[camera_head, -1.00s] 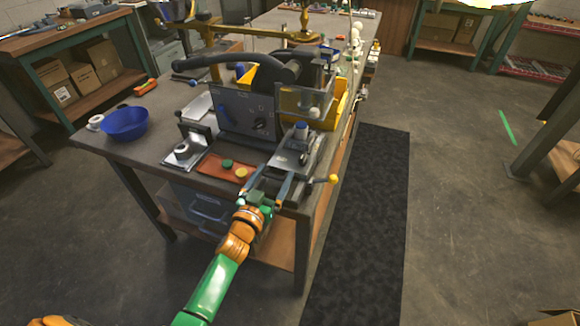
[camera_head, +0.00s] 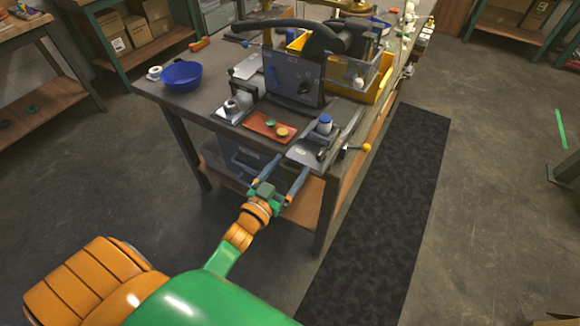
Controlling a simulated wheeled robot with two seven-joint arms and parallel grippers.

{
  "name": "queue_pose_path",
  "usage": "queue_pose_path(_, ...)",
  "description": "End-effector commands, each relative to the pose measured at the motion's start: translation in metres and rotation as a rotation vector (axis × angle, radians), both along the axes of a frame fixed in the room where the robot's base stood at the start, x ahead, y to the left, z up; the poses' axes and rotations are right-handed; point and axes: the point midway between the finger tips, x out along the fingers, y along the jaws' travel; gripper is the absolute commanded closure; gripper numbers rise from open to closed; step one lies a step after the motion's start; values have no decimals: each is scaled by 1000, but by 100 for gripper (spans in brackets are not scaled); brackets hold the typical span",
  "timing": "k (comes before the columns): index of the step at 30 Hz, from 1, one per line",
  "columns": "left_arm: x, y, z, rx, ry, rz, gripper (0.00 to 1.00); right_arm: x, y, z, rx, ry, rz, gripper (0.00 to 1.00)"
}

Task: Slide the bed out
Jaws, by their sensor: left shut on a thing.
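The bed is a flat grey metal plate (camera_head: 304,153) at the front of the dark grey machine (camera_head: 292,78), by the table's near edge. A small white bottle with a blue cap (camera_head: 324,124) stands on it. My left gripper (camera_head: 291,165) comes from below, its long fingers spread to the sides of the bed's near end and shut on it. The exact contact is too small to see clearly. My right gripper is not in view.
A red-brown tray (camera_head: 262,131) with a green and a yellow disc lies left of the bed. A yellow knob (camera_head: 366,147) sticks out at its right. A blue bowl (camera_head: 181,76) is farther left. A dark mat (camera_head: 385,200) covers floor at right.

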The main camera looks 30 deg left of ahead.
Motion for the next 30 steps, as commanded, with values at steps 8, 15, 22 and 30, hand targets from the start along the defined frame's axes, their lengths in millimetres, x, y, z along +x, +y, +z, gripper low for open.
queue_pose_path(8, -1, 1, -3, -1, 9, 3, 0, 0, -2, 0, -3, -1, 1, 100)
queue_pose_path(15, -4, 1, -3, -1, 8, 2, 0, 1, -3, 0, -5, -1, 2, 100)
queue_pose_path(22, -52, 3, -4, -1, 11, 4, 0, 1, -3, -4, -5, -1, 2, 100)
queue_pose_path(30, -74, 4, -2, -3, 7, 4, 0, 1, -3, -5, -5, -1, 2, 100)
